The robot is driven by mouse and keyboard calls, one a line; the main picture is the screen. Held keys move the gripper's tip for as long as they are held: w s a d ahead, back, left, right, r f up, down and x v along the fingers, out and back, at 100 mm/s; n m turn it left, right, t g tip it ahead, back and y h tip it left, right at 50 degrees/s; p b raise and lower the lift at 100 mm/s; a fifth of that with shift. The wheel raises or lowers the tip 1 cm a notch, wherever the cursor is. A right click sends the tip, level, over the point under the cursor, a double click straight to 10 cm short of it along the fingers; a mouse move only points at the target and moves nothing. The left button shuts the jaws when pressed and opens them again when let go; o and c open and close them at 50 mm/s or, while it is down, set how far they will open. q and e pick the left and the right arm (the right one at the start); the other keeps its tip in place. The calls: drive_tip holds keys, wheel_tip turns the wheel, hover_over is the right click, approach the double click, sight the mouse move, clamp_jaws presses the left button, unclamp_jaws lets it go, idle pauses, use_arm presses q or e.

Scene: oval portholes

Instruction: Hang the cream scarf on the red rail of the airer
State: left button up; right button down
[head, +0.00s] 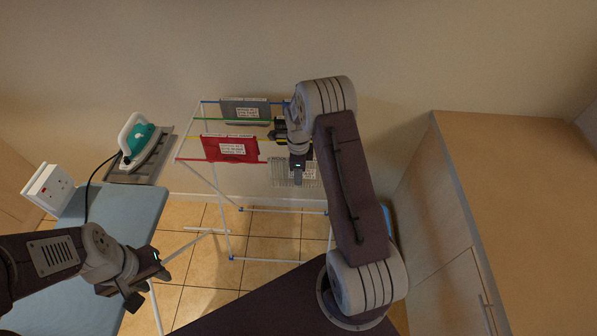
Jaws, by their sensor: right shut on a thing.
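The airer (216,184) is a white folding frame with blue, green and yellow rails across its top. A pale, finely lined cloth, apparently the cream scarf (312,174), hangs at the airer's front right. My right gripper (297,173) is in front of it, pointing down, and is shut on it; the grip itself is partly hidden. My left gripper (148,280) is at lower left beside the ironing board, empty, its fingers apart.
A grey cloth (245,110) and a red cloth (230,149), both labelled, hang on the airer. An iron (137,135) rests at the end of the blue ironing board (120,212). A socket (48,188) is at left. A wooden cabinet (520,200) fills the right.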

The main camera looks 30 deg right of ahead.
drive_tip(key=c, duration=0.8)
unclamp_jaws()
wheel_tip(320, 180, up, 9)
drive_tip(key=shift+r+b, duration=0.1)
drive_tip(key=shift+b, duration=0.35)
